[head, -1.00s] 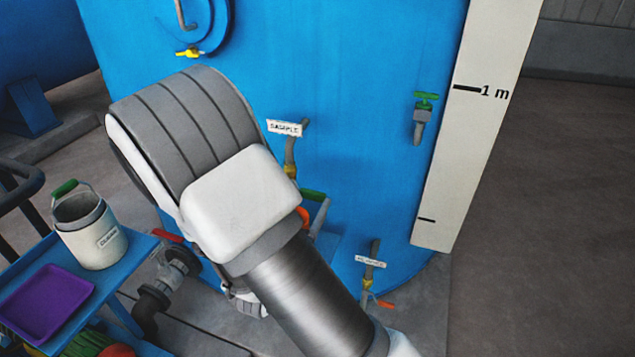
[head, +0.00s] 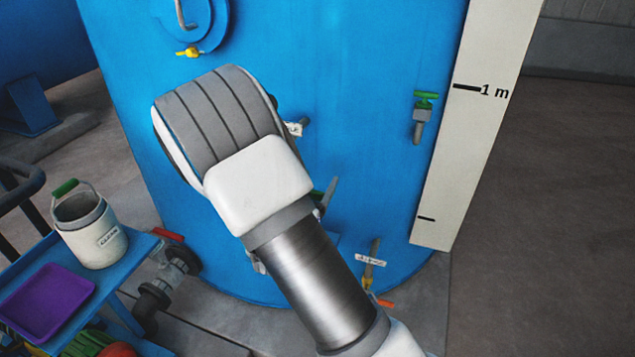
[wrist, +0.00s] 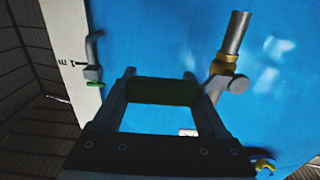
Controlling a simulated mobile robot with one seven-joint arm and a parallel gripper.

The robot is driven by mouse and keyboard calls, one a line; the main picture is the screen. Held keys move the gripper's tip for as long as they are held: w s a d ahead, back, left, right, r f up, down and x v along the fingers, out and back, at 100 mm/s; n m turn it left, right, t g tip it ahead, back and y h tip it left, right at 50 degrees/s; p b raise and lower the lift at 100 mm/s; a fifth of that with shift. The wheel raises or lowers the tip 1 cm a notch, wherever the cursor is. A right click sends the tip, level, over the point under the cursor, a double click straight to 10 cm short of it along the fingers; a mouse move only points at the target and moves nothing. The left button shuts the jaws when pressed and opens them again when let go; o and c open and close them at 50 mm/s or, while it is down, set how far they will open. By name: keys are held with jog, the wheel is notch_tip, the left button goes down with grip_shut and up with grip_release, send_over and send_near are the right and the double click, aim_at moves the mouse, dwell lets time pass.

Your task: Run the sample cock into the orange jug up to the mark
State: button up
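The sample cock (wrist: 225,75), with a brass body and grey spout, shows in the wrist view against the blue tank. Its sample label (head: 294,129) is mostly hidden by my wrist in the head view. My gripper (wrist: 165,82) has its fingers wide apart. A dark green bar (wrist: 162,92), apparently the cock's lever, spans the gap between them; I cannot tell whether they touch it. In the head view, one grey finger of my gripper (head: 326,195) shows past my wrist. No orange jug can be made out now; the space below the cock is mostly hidden by my arm.
A white jug labelled CLEAN (head: 95,235) and a purple tray (head: 47,300) are on the blue cart at left. A lower tap (head: 370,275) and a green-handled tap (head: 424,110) project from the tank. The floor at right is clear.

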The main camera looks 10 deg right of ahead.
grip_shut()
notch_tip(320, 180, down, 2)
jog(key=m+b, duration=0.1)
jog(key=b, duration=0.2)
jog(key=m+b, duration=0.2)
jog(key=b, duration=0.1)
jog(key=shift+f, duration=0.25)
jog(key=o, duration=0.6)
grip_release()
jog(key=shift+s+a, duration=0.1)
